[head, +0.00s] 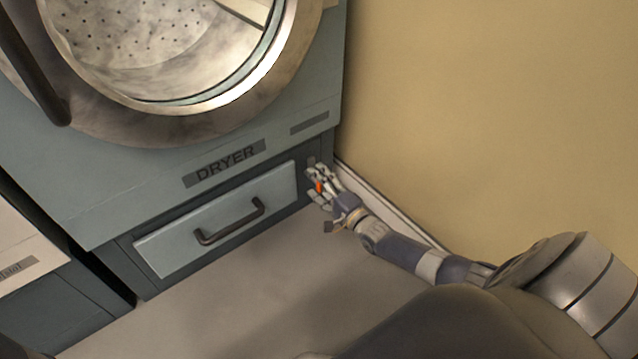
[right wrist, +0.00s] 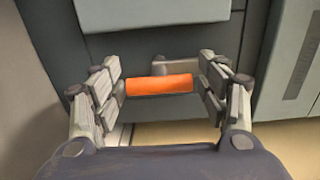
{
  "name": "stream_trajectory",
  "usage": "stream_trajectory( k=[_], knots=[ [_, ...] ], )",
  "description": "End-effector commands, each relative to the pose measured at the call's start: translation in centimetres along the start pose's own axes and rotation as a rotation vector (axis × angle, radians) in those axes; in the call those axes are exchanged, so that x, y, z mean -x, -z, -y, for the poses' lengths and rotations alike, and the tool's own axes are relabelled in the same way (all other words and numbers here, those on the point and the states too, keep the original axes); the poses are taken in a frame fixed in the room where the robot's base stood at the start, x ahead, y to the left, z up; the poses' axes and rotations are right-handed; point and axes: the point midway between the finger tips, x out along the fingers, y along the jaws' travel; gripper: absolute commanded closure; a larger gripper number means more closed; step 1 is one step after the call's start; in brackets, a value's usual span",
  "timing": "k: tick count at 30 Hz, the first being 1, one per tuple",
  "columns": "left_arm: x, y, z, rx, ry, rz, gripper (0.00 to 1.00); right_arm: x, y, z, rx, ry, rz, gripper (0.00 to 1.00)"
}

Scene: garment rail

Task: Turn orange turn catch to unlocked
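The orange turn catch (head: 319,187) is on the dark lower panel of the dryer, to the right of the drawer. In the right wrist view the orange catch (right wrist: 159,85) is a short bar lying crosswise, between my fingers. My right gripper (head: 321,184) is at the catch, with its fingers on either side of it. In the right wrist view the right gripper (right wrist: 160,88) is open; its left fingers are very near or touching one end of the bar, and I cannot tell which. My left gripper is not in view.
The dryer drawer (head: 217,219) is shut, with a dark handle (head: 230,222). The round dryer door (head: 160,60) is above. A tan wall (head: 490,110) with a pale baseboard (head: 385,207) stands close on the right. The floor (head: 240,290) in front is clear.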

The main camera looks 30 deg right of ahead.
Motion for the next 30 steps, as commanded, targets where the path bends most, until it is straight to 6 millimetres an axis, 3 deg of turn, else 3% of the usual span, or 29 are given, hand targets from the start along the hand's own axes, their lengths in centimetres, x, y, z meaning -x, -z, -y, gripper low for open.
stream_trajectory(
  k=[16, 30],
  knots=[
    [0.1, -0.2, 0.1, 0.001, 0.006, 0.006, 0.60, 0.9, 0.0, -0.2, 0.003, -0.002, 0.001, 0.17],
    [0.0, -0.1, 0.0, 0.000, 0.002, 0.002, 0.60, 8.5, -0.1, -0.2, 0.002, -0.004, 0.002, 0.17]
  ],
)
